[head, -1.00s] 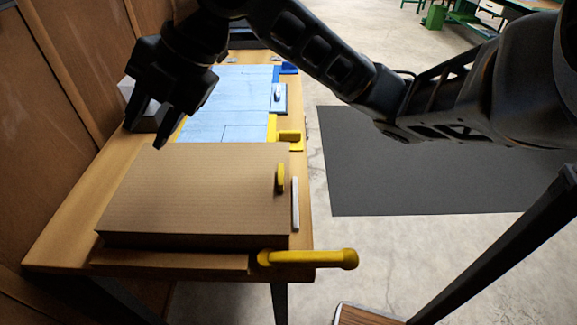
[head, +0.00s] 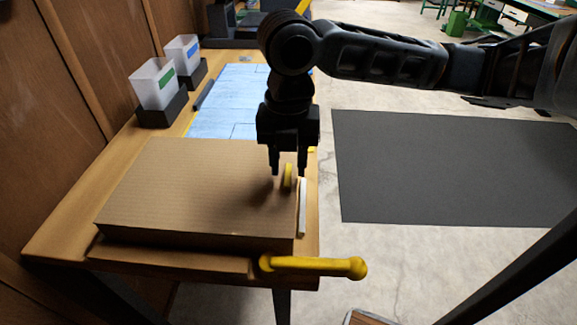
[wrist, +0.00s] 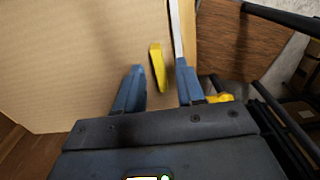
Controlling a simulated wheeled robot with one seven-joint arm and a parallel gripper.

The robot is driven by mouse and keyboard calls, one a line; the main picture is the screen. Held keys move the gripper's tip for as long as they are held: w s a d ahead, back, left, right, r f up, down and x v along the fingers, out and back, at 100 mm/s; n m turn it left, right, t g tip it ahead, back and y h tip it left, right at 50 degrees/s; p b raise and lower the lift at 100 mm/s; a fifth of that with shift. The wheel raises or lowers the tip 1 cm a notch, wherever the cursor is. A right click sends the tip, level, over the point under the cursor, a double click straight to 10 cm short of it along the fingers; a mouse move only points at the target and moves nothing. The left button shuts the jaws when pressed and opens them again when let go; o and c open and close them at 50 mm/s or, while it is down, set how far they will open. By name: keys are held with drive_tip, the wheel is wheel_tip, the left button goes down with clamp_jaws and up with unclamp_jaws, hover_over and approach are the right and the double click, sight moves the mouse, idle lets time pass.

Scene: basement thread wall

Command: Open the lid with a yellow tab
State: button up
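The cardboard lid (head: 190,190) lies closed and flat on a box at the near end of the workbench. Its yellow tab (head: 288,177) stands up near the right edge of the lid. My gripper (head: 288,174) points down over the tab, its two fingers apart, one on each side of the tab in the head view. I see no clear contact with the tab. The lid (wrist: 80,60) fills the left of the wrist view.
A white strip (head: 302,207) lies beside the lid's right edge. A yellow handle (head: 315,266) sticks out at the bench's front corner. Two clear bins (head: 155,84) in dark holders and a blue sheet (head: 228,103) are farther back. A dark mat (head: 440,165) lies on the floor at right.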

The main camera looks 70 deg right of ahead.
drive_tip(key=shift+f, duration=0.65)
clamp_jaws()
idle(1.0)
